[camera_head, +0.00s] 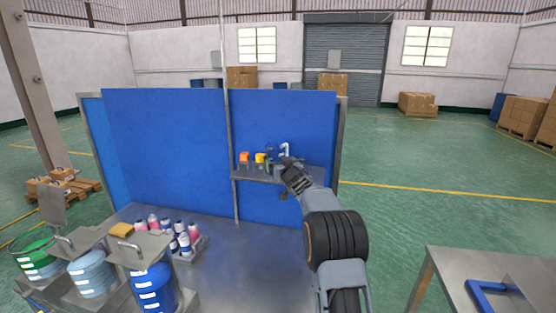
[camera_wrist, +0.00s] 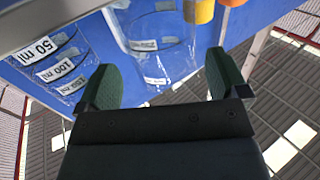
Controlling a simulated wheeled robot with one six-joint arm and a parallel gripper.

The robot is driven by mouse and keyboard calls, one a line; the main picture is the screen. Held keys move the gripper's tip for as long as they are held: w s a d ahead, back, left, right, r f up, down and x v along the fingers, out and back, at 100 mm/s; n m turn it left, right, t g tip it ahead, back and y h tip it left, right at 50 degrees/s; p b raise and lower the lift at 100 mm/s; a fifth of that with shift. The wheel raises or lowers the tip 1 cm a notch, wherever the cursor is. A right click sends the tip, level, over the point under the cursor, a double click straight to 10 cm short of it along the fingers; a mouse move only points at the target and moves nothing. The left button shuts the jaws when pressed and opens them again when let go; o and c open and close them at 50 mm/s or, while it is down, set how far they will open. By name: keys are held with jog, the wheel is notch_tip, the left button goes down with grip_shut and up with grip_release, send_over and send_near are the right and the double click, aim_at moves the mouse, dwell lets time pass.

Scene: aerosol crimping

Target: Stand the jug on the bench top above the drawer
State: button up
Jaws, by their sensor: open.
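My gripper (camera_head: 290,168) is at the small wall shelf (camera_head: 255,177) on the blue partition. In the wrist view its two green-padded fingers (camera_wrist: 163,75) are spread apart, with nothing clamped. A clear vessel (camera_wrist: 158,50) with small white labels lies beyond and between the fingertips. Another clear vessel (camera_wrist: 58,62), marked 50 ml and 100 ml, is to the left of the left finger. I cannot tell for certain which is the jug.
Orange (camera_head: 244,157) and yellow (camera_head: 260,158) items stand on the shelf left of my gripper. Labelled drums (camera_head: 90,278) and several bottles (camera_head: 184,243) are at the lower left. Green floor (camera_head: 420,200) lies open to the right of the partition.

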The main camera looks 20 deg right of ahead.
aim_at(277, 160)
jog(key=w+p, duration=0.3)
jog(key=w, duration=0.1)
jog(key=shift+w, duration=0.2)
jog(key=shift+w+d+f, duration=0.1)
jog(key=shift+w+f, duration=0.05)
jog(key=shift+w, duration=0.2)
